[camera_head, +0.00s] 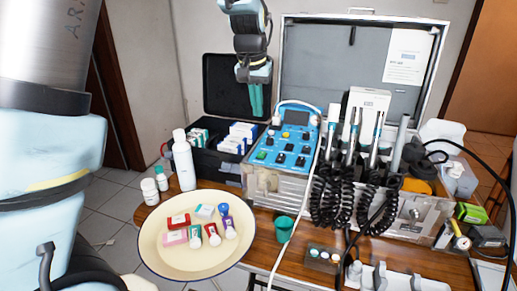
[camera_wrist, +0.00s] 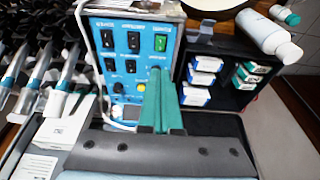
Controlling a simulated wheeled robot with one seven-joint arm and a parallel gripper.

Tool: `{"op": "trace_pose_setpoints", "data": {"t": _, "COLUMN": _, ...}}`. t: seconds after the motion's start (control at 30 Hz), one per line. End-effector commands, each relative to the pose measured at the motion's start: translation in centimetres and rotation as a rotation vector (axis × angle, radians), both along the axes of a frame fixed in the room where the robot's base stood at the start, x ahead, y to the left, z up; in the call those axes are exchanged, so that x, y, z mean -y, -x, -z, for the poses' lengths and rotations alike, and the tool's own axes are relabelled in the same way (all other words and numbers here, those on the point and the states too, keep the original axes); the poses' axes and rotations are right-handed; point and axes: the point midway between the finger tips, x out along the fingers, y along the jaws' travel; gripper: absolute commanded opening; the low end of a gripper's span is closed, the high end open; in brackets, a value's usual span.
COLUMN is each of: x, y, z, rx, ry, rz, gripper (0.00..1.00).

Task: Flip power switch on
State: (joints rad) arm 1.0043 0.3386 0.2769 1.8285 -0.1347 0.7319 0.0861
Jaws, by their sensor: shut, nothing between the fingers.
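The blue control panel (camera_head: 283,146) is on the dental unit in the silver case; in the wrist view the panel (camera_wrist: 115,82) appears upside down. A green rocker switch (camera_wrist: 162,43) sits in its row of mostly black switches, with a label too small to read surely. It also shows at the panel's lower left in the head view (camera_head: 261,155). My gripper (camera_head: 256,115) is shut and empty, with teal fingers pointing down above the panel's left side. In the wrist view the fingertips (camera_wrist: 158,74) appear over the knob area, apart from the green switch in the picture.
Dental handpieces (camera_head: 350,135) with coiled black hoses stand right of the panel. A black case (camera_head: 226,175) with small boxes lies to its left. A white bottle (camera_head: 183,160) and a cream plate (camera_head: 160,262) are in front. A white cable (camera_head: 312,190) runs beside the panel.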

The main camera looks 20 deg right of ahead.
Motion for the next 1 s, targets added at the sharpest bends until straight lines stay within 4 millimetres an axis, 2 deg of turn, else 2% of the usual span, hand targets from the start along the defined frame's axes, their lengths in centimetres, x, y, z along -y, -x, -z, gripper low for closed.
{"op": "trace_pose_setpoints", "data": {"t": 0.23, "x": -0.1, "y": 0.0, "z": 0.1, "rx": -0.001, "ry": 0.000, "rz": -0.001, "gripper": 0.00}}
{"op": "trace_pose_setpoints", "data": {"t": 0.37, "x": 0.1, "y": -0.2, "z": 0.8, "rx": -0.001, "ry": -0.002, "rz": -0.001, "gripper": 0.00}}
{"op": "trace_pose_setpoints", "data": {"t": 0.47, "x": 0.2, "y": -0.4, "z": 2.2, "rx": -0.003, "ry": -0.004, "rz": -0.002, "gripper": 0.00}}
{"op": "trace_pose_setpoints", "data": {"t": 0.87, "x": 1.6, "y": -1.9, "z": 9.9, "rx": -0.003, "ry": -0.004, "rz": -0.002, "gripper": 0.00}}
{"op": "trace_pose_setpoints", "data": {"t": 1.0, "x": 1.5, "y": -1.7, "z": 11.9, "rx": -0.003, "ry": -0.003, "rz": -0.001, "gripper": 0.00}}
